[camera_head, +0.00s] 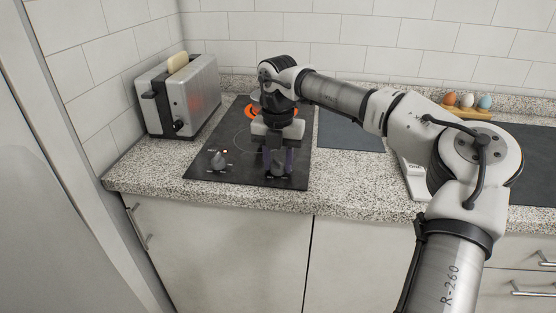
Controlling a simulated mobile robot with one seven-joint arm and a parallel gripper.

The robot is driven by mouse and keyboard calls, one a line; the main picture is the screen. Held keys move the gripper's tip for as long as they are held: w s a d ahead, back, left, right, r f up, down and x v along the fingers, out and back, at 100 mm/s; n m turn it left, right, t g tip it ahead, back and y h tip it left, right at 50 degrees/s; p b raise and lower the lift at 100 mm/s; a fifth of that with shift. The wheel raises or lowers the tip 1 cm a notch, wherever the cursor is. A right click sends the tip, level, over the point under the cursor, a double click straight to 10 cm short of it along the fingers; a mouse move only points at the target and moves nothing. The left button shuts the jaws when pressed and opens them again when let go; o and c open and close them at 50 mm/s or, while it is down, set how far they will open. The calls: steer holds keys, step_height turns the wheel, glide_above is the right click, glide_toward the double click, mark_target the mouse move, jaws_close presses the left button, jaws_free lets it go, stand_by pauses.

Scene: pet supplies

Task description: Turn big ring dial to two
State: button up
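A black cooktop (205,172) is set in the speckled counter. One grey dial (218,161) stands at its front left, with a small lit red light beside it. My gripper (278,168) points down over the front right of the cooktop. Its two dark fingers are apart, with a grey shape that looks like a second dial (277,168) between them. I cannot tell whether the fingers touch it. An orange glowing ring (251,112) shows at the back, partly hidden by my arm. A faint unlit ring (240,141) lies nearer the front. The dial markings are too small to read.
A silver toaster (197,98) with bread in it stands left of the cooktop. A dark flat panel (345,135) lies to the right. Several eggs in a wooden holder (467,112) stand at the back right. A tiled wall bounds the counter behind.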

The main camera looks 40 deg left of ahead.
mark_target(278, 161)
steer(key=o, duration=0.3)
step_height(278, 161, up, 14)
stand_by(0.5)
steer(key=shift+f, duration=0.1)
stand_by(0.3)
